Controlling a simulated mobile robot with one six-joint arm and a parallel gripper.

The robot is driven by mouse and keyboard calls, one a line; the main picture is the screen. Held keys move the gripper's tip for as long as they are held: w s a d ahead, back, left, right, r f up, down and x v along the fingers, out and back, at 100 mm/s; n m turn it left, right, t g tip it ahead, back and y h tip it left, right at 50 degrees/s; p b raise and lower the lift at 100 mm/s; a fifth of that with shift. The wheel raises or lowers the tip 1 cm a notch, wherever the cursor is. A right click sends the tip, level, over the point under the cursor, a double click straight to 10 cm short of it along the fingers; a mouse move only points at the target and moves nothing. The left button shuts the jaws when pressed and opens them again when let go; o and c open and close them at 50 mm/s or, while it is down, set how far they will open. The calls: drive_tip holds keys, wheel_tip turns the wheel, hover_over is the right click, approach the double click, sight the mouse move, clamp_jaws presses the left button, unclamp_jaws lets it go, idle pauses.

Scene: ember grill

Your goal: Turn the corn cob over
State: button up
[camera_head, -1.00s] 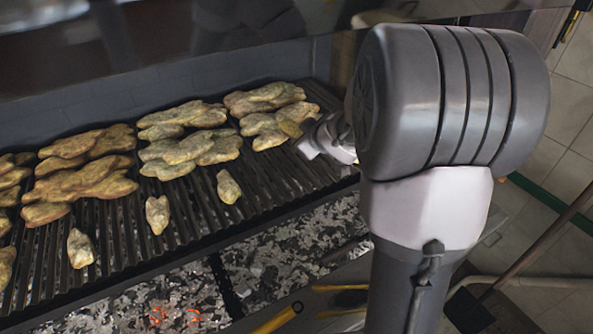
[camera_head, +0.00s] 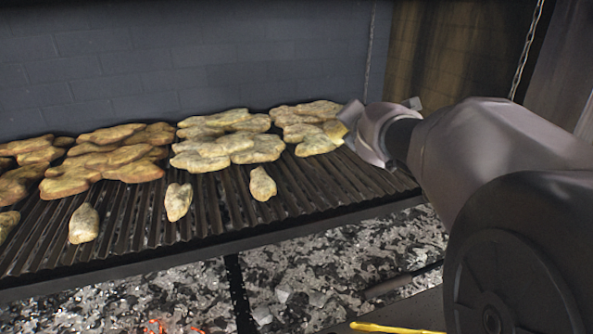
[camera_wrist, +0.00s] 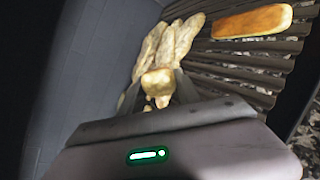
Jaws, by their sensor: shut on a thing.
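My gripper (camera_head: 352,118) is at the right end of the grill, beside the rightmost heap of food. In the wrist view its fingers are closed around a yellowish-tan piece, which I take to be the corn cob (camera_wrist: 158,82), seen nearly end-on. A yellow bit of it shows at the gripper's tip in the head view (camera_head: 336,129). Its kernels cannot be made out. Whether it is clear of the grate or touching the heap behind it, I cannot tell.
Lumpy pale pieces lie heaped on the grill grate (camera_head: 225,212); the rightmost heap (camera_head: 306,124) is by my gripper. Small single pieces (camera_head: 178,201) lie in front. A golden-brown oblong piece (camera_wrist: 253,21) lies apart on the bars. A brick wall (camera_head: 190,60) stands behind; embers lie below.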

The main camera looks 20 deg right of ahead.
drive_tip(key=n+y, duration=0.1)
drive_tip(key=n, duration=0.1)
drive_tip(key=n+p, duration=0.1)
drive_tip(key=n, duration=0.1)
drive_tip(key=r+n+y, duration=0.1)
drive_tip(key=n, duration=0.1)
drive_tip(key=shift+d+n+t+y+p, duration=0.3)
drive_tip(key=shift+n+p, duration=0.05)
drive_tip(key=shift+n, duration=0.05)
drive_tip(key=n+y+p, duration=0.1)
drive_tip(key=n, duration=0.1)
drive_tip(key=n+y+p, duration=0.1)
drive_tip(key=n, duration=0.1)
drive_tip(key=n+y+p, duration=0.1)
drive_tip(key=n, duration=0.1)
drive_tip(key=shift+w+d+r+n+p, duration=0.1)
drive_tip(key=shift+w+r+n+p, duration=0.25)
drive_tip(key=shift+r+n+p, duration=0.05)
drive_tip(key=shift+g, duration=0.4)
drive_tip(key=w+f, duration=0.1)
drive_tip(key=w+f+b, duration=0.1)
drive_tip(key=w, duration=0.1)
drive_tip(key=shift+w+a+f, duration=0.1)
drive_tip(key=shift+a+f, duration=0.1)
drive_tip(key=shift+f, duration=0.2)
wheel_tip(320, 180, down, 2)
drive_tip(key=shift+f+b, duration=0.1)
drive_tip(key=shift+b, duration=0.9)
drive_tip(key=shift+f, duration=0.2)
drive_tip(key=shift+r, duration=0.15)
